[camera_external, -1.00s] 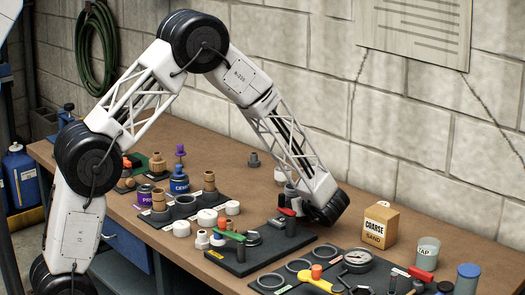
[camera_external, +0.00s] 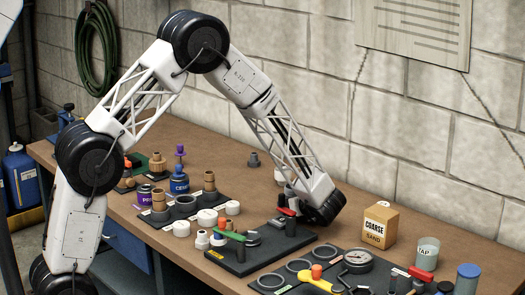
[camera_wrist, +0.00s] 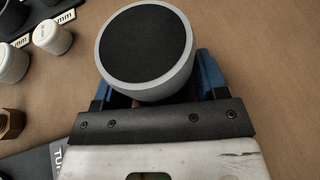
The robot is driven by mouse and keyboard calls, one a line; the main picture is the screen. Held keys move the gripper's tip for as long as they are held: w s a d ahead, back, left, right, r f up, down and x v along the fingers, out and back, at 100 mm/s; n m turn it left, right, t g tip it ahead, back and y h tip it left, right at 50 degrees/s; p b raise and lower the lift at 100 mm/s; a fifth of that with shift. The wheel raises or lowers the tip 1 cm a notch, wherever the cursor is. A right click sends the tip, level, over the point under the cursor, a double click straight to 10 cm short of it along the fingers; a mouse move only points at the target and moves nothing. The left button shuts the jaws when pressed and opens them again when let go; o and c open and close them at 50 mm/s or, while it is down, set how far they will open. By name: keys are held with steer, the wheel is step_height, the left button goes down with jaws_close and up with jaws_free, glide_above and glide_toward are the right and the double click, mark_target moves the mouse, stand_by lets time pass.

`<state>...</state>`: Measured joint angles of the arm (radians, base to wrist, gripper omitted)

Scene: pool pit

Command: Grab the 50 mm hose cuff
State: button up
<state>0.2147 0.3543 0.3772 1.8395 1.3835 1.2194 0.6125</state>
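A short, pale grey round piece with a dark, black-looking top face (camera_wrist: 148,48) fills the upper middle of the wrist view. It looks like the hose cuff, but no size mark shows on it. My gripper (camera_wrist: 155,85) has blue fingers on either side of this piece. The piece hides the fingertips, so contact on both sides is not clear. In the external view my gripper (camera_external: 284,196) is low over the table behind the dark tool board, and my wrist hides most of the piece.
White caps (camera_wrist: 52,37) with "mm" labels and a brass fitting (camera_wrist: 11,123) lie left in the wrist view. The black board (camera_external: 262,255) with red and green handled valves is in front of my gripper. A sand box (camera_external: 380,224) stands to the right.

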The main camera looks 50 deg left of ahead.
steer(key=shift+c, duration=0.4)
steer(key=shift+r, duration=5)
